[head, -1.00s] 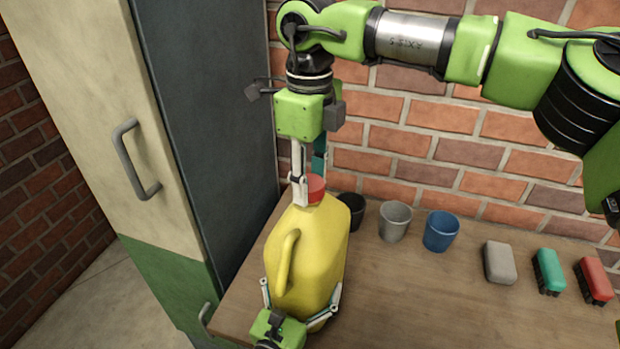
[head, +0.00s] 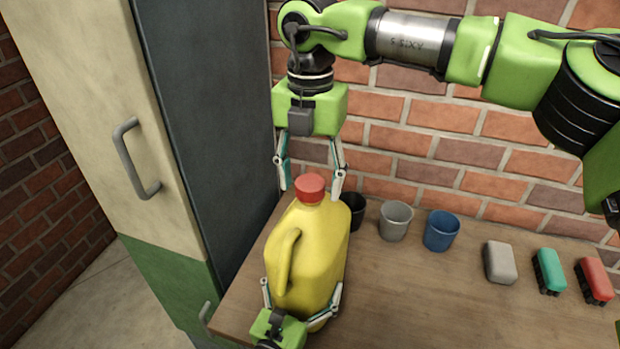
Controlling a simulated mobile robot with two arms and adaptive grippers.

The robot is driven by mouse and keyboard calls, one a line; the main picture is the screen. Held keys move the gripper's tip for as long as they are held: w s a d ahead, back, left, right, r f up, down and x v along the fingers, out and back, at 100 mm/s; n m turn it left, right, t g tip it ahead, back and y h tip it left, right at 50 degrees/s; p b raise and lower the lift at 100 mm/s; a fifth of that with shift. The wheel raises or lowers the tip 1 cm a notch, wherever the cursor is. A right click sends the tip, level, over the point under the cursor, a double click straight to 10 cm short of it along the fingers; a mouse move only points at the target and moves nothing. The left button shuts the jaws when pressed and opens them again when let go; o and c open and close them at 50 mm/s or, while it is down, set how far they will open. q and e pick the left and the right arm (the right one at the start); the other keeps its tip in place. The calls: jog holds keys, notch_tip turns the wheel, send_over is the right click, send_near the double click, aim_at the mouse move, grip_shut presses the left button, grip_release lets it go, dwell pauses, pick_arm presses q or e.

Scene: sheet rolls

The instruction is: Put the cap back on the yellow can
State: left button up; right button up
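The yellow can (head: 318,250) stands upright on the wooden table near its left end, its handle facing left. The red cap (head: 310,187) sits on top of the can's neck; how tightly it is seated I cannot tell. My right gripper (head: 311,192) comes down from above, its fingers spread wide on either side of the cap and apart from it. My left gripper (head: 302,304) is at the bottom front, its fingers around the can's lower body, one on each side.
Behind the can stand a black cup (head: 355,211), a grey cup (head: 395,221) and a blue cup (head: 441,231). To the right lie a grey block (head: 499,263), a green brush (head: 549,271) and a red brush (head: 595,280). A cabinet (head: 80,100) stands at the left, a brick wall behind.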

aim_at(291, 310)
notch_tip(291, 310, up, 12)
dwell(0.7)
pick_arm(q)
jog(key=o, duration=1.9)
jog(key=v, duration=1.2)
